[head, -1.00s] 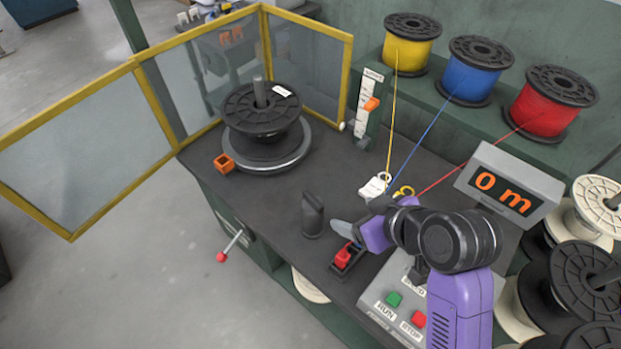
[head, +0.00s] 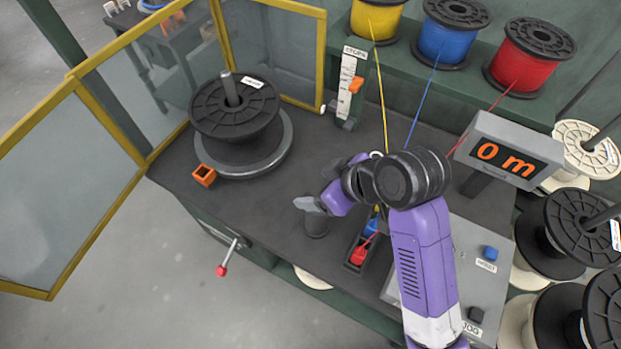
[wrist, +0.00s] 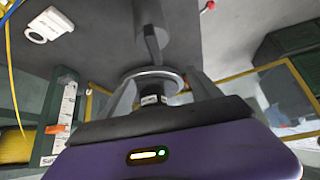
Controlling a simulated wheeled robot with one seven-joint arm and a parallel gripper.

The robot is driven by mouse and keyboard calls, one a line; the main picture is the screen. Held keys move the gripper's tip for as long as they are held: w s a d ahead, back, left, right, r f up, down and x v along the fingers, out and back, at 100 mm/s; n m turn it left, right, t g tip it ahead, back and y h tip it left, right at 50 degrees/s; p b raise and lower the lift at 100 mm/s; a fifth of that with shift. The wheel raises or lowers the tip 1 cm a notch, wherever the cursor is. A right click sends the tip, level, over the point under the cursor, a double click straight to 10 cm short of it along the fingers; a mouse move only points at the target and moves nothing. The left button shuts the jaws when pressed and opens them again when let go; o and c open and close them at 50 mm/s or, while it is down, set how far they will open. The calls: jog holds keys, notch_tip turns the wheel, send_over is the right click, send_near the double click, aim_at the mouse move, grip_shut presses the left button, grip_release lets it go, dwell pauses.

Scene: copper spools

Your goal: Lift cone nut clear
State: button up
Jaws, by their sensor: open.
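The dark upright piece with a slanted top that I take for the cone nut (head: 316,226) stands on the bench in the head view. My gripper (head: 307,204) is over its upper part there, pointing left and hiding its top. In the wrist view, which looks upside down, the same dark piece (wrist: 148,20) shows beyond the open jaws (wrist: 160,80). No contact between the fingers and the piece can be made out. The black spool (head: 233,107) sits on a grey turntable (head: 282,150), with a spindle (head: 231,88) standing up through it.
An orange block (head: 204,175) lies by the turntable. A yellow-framed guard (head: 143,165) stands open at left. A scale post (head: 349,90), several wire spools, a "0 m" display (head: 508,150) and a button panel (head: 470,245) surround the bench. Wires run down behind my arm.

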jog(key=shift+f+b, duration=3.5)
jog(key=shift+b, duration=0.2)
grip_shut()
